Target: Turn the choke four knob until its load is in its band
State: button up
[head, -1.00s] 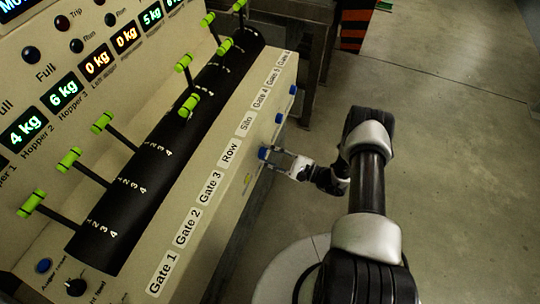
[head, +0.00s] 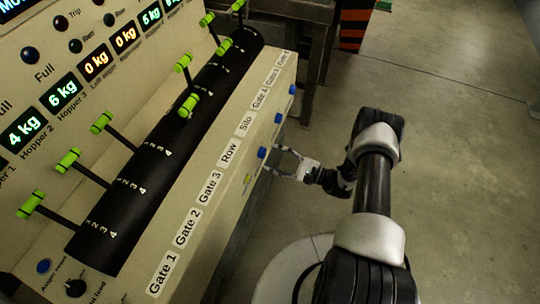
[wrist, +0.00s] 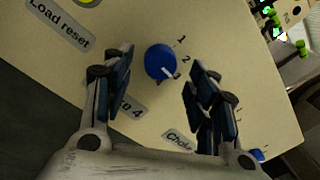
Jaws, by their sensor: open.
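A blue knob (wrist: 161,62) with a white pointer mark sits on the cream panel in the wrist view. Its pointer aims down and right, near the scale's higher numbers. A partly hidden label ending in "4" lies below it. In the head view the nearest blue knob (head: 262,152) is on the console's side face, at my gripper (head: 276,160). My gripper is open, with one finger on each side of the knob and visible gaps to it in the wrist view (wrist: 160,68). Load readouts (head: 64,92) glow on the sloped panel.
More blue knobs (head: 279,118) sit farther along the same face. Green-handled levers (head: 102,122) stand over a black drum (head: 150,160). A dark metal table (head: 305,20) is behind. The floor at right is clear.

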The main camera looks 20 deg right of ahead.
jog(key=v, duration=0.9)
jog(key=shift+s+d, duration=0.15)
jog(key=shift+d, duration=0.15)
jog(key=s+a+r+n+g+h, duration=0.1)
jog(key=a+r+n+g, duration=0.25)
jog(key=r, duration=0.45)
jog(key=a+r+n+g+h, duration=0.1)
jog(key=a+r+n+g, duration=0.1)
jog(key=r+n+g, duration=0.45)
jog(key=s+a+r+n+g+h, duration=0.1)
jog(key=a+r+g, duration=0.15)
jog(key=r, duration=0.65)
jog(key=s+a+r+n+t+h, duration=0.1)
jog(key=s+r+n+t+h, duration=0.4)
jog(key=s+r, duration=1.1)
jog(key=s+n+h, duration=0.2)
jog(key=n+h, duration=0.1)
jog(key=h, duration=0.3)
jog(key=shift+r, duration=0.2)
